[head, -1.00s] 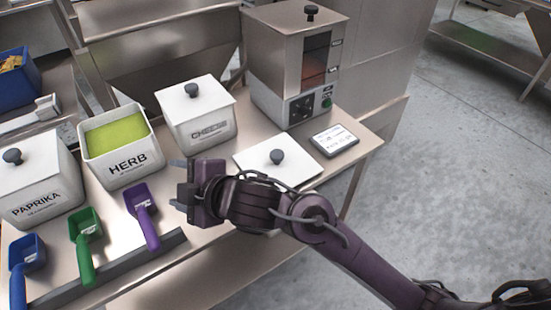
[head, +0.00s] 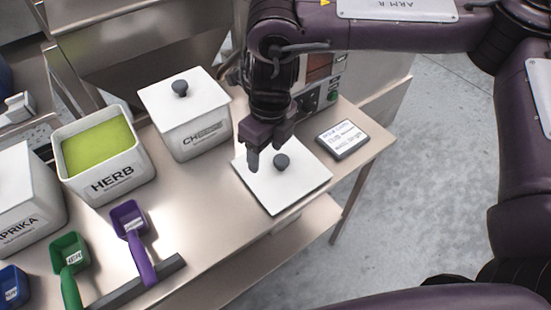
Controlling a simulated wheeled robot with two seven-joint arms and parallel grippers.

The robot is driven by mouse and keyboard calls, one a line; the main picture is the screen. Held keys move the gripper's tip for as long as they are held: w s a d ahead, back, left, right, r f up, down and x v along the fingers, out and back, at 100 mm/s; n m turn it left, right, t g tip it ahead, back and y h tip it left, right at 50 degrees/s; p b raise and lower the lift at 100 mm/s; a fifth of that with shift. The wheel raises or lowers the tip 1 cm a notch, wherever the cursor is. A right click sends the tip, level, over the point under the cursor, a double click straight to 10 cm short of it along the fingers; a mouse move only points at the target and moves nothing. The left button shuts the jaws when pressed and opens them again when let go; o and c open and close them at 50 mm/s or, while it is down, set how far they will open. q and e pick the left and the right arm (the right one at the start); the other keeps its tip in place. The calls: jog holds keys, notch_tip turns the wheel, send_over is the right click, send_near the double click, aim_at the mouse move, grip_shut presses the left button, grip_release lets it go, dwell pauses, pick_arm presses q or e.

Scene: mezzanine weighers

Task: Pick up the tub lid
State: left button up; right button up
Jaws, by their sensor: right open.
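The tub lid (head: 285,188) is a flat white square with a dark round knob (head: 281,161). It lies on the steel bench, right of the cheese tub and near the front edge. My right gripper (head: 263,157) points down over the lid's back left part, just left of the knob. It is open and empty, and whether a finger touches the knob cannot be told. The herb tub (head: 112,178) stands open with green powder inside. My left gripper is out of view.
The lidded cheese tub (head: 190,125) stands left of my right arm, and the paprika tub (head: 28,205) is at the left edge. A small label display (head: 342,139) lies right of the lid. Purple (head: 135,235) and green (head: 70,262) scoops lie at the front. A steel machine (head: 325,92) is behind my arm.

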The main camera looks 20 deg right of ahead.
aim_at(283, 160)
jog(key=d, duration=0.1)
jog(key=d+r, duration=0.1)
jog(key=w+d, duration=0.1)
jog(key=shift+d+r+h, duration=0.2)
jog(key=shift+r+h, duration=0.2)
jog(key=shift+d+f, duration=0.15)
jog(key=shift+f, duration=0.1)
jog(key=f, duration=0.7)
jog(key=shift+w+d+p, duration=0.25)
jog(key=shift+w+p, duration=0.05)
jog(key=shift+p, duration=0.05)
jog(key=shift+c, duration=0.3)
grip_shut()
